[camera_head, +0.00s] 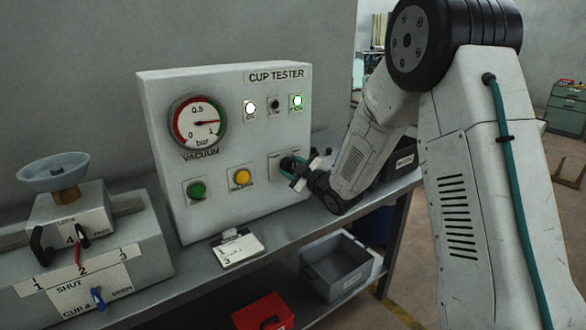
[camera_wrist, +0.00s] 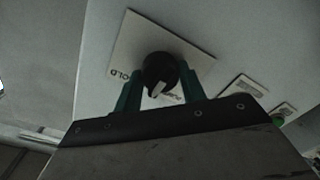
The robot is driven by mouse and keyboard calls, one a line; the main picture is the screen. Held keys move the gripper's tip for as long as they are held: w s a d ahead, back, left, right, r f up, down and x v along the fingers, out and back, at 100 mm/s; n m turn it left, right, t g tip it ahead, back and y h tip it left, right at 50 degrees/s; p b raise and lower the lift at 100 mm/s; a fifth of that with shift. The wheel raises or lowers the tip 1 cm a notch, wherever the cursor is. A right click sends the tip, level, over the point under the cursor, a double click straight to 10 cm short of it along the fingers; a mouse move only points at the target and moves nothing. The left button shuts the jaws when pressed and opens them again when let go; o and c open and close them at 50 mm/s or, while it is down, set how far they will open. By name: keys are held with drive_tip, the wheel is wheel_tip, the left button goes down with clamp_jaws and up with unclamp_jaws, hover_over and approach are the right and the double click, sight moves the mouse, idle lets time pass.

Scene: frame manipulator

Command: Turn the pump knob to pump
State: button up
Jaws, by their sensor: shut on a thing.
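The pump knob (camera_wrist: 158,75) is a round black knob with a light pointer, on a pale label plate (camera_wrist: 178,38) on the panel. In the wrist view its pointer points down and slightly left; "OLD" shows at the plate's left and a partly hidden word near the pointer. My gripper (camera_wrist: 160,88) has a green finger on each side of the knob and is shut on it. In the head view my gripper (camera_head: 298,172) is at the lower right of the white cup tester (camera_head: 240,130), and it hides most of the knob.
The vacuum gauge (camera_head: 198,122) has its needle pointing right. Green (camera_head: 197,190) and yellow (camera_head: 242,177) buttons sit below it. Two lamps at the top are lit. The cup fixture (camera_head: 90,240) stands left on the bench. A grey bin (camera_head: 345,284) and red box (camera_head: 262,312) are below.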

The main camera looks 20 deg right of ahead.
drive_tip(key=n, duration=0.4)
drive_tip(key=shift+a+f+n+h, duration=0.1)
drive_tip(key=shift+n+h, duration=0.2)
drive_tip(key=shift+n, duration=2.4)
drive_tip(key=shift+s, duration=0.1)
drive_tip(key=o, duration=1)
drive_tip(key=shift+c, duration=0.2)
drive_tip(key=v, duration=0.7)
drive_tip(key=shift+s, duration=0.4)
